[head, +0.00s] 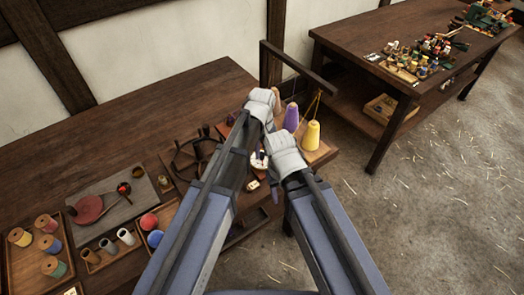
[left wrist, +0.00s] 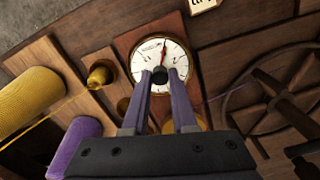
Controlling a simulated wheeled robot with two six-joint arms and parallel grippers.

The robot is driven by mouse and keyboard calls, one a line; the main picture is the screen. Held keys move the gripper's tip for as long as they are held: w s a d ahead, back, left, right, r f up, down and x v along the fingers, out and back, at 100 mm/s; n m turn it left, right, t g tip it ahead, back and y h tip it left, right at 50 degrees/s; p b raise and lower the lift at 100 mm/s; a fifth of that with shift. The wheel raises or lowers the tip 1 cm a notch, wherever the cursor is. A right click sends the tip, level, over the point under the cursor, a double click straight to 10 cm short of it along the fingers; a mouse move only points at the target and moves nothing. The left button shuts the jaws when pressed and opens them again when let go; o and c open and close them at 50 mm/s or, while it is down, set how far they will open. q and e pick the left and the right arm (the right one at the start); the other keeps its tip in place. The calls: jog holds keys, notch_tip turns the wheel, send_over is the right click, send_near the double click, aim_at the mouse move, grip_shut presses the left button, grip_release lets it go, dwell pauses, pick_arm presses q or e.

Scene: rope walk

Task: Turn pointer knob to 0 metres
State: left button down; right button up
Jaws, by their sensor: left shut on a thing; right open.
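A round white dial (left wrist: 175,60) with a red needle (left wrist: 165,47) is set on a brown wooden board in the left wrist view. The needle points up and slightly right in that picture; the dial's markings are too small to read. My left gripper (left wrist: 160,78) is shut on the dark pointer knob (left wrist: 159,75) at the dial's middle. In the head view, part of the dial (head: 258,161) shows between my arms, and the left fingers are mostly hidden. My right gripper (head: 273,186) is open, lower in the picture and just right of the dial.
A yellow cone of thread (head: 311,136) and a purple one (head: 291,117) stand close to the right of my grippers. A dark upright frame (head: 273,65) rises behind them. A spoked wheel (left wrist: 275,95) lies right of the dial. Spools (head: 47,243) sit in a tray at left.

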aim_at(262, 153)
dwell(0.5)
pick_arm(q)
jog(key=c, duration=0.7)
grip_release()
jog(key=shift+r, duration=0.15)
notch_tip(262, 153, up, 8)
jog(key=p, duration=0.8)
jog(key=shift+f, duration=0.2)
jog(key=shift+f, duration=0.1)
